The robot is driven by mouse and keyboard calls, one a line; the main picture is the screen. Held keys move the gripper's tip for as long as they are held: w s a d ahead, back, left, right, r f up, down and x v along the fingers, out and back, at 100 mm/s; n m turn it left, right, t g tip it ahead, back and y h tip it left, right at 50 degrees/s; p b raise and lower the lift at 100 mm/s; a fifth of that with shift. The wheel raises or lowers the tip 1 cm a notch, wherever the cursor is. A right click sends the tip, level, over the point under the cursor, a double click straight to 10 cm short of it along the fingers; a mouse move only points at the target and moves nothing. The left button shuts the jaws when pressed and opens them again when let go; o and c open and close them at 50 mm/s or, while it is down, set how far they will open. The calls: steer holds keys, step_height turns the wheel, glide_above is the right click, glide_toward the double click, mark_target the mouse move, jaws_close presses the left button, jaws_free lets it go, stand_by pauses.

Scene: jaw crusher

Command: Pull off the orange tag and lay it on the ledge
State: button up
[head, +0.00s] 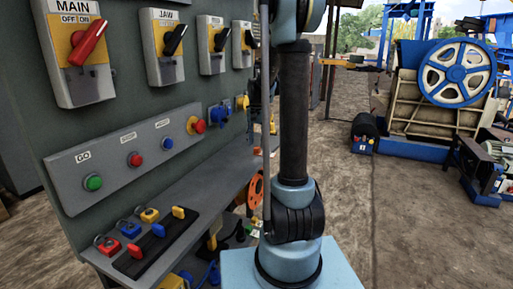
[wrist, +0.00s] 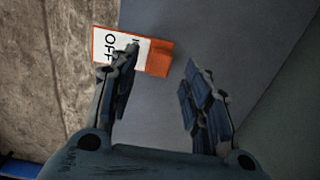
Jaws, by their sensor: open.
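The orange tag (wrist: 159,58), with a white panel lettered "OFF", shows in the wrist view. It appears to lie flat across the left edge of the grey ledge (wrist: 215,30), with its white end sticking out over the ground. My gripper (wrist: 160,62) is open, with nothing held between its fingers. The left finger covers part of the tag; the right finger is apart from it, over bare ledge. I cannot tell how high the fingers are above the ledge. In the head view the ledge (head: 208,160) runs below the panel; my arm hides the tag and gripper.
The grey panel (head: 120,120) carries switches, including the red main switch (head: 88,43), and push buttons. Padlocks, including a red one (head: 131,230), and a black holder stand on the near ledge. A blue-wheeled crusher (head: 457,73) stands at the back right. Open dirt ground lies between.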

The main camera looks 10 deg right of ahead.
step_height(320, 180, up, 8)
steer(key=r, duration=0.1)
steer(key=s+n, duration=0.2)
steer(key=s, duration=1)
steer(key=s+f+n, duration=0.1)
steer(key=s+f, duration=0.3)
steer(key=s, duration=0.4)
steer(key=s+f+n+t, duration=0.1)
steer(key=s+f+n, duration=0.1)
steer(key=s+f, duration=0.3)
steer(key=s+f+n+t, duration=0.1)
steer(key=s+f, duration=0.3)
steer(key=s, duration=0.7)
steer(key=shift+f+n, duration=0.2)
steer(key=shift+n, duration=0.3)
steer(key=shift+w+f, duration=0.2)
steer(key=shift+w, duration=0.25)
